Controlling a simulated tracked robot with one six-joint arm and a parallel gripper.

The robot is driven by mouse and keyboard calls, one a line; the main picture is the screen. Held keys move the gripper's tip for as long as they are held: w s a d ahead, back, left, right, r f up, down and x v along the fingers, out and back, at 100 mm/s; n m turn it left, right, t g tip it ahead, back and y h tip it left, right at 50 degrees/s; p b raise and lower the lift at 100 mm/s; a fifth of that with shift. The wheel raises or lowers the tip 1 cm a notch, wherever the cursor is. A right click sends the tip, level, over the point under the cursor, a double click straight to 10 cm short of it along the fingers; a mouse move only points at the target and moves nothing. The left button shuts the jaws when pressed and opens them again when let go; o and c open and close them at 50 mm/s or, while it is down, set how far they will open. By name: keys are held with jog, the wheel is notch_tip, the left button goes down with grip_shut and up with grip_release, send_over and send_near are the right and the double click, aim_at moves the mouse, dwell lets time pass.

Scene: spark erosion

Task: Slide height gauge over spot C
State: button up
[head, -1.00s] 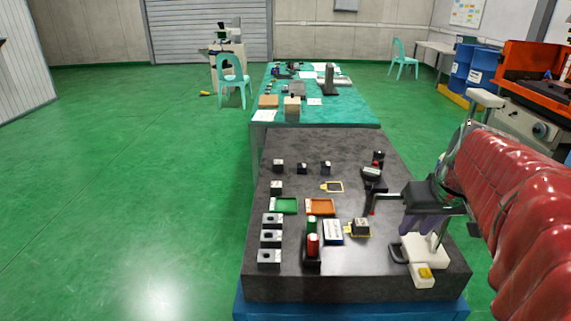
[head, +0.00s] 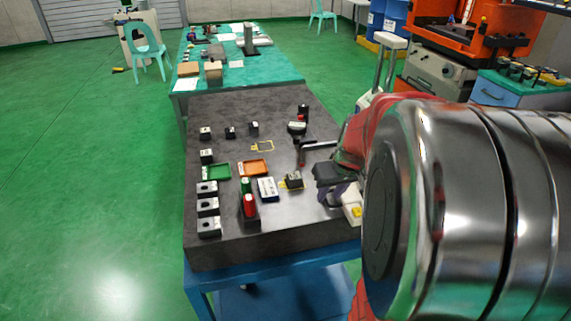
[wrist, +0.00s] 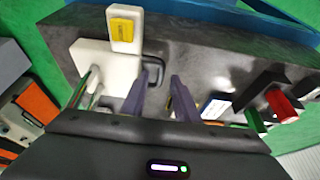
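The height gauge has a white base with a yellow label (head: 354,210) near the dark slab's right side. My gripper (wrist: 160,76) has two purple fingers apart, close to the handle; I see nothing clamped. Yellow outlined spots lie on the slab, one empty (head: 262,146), one under a dark block (head: 293,180). I cannot read which is C.
The slab (head: 270,225) also carries a green tray (head: 216,171), an orange tray (head: 253,168), a blue-white box (head: 267,189), a stand with red and green cylinders (head: 249,206) and several grey blocks. A round dark-based item (head: 297,128) stands at the far right.

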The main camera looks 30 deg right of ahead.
jog(key=shift+w+f, duration=0.25)
jog(key=shift+f, duration=0.35)
jog(key=shift+c, duration=0.4)
grip_shut()
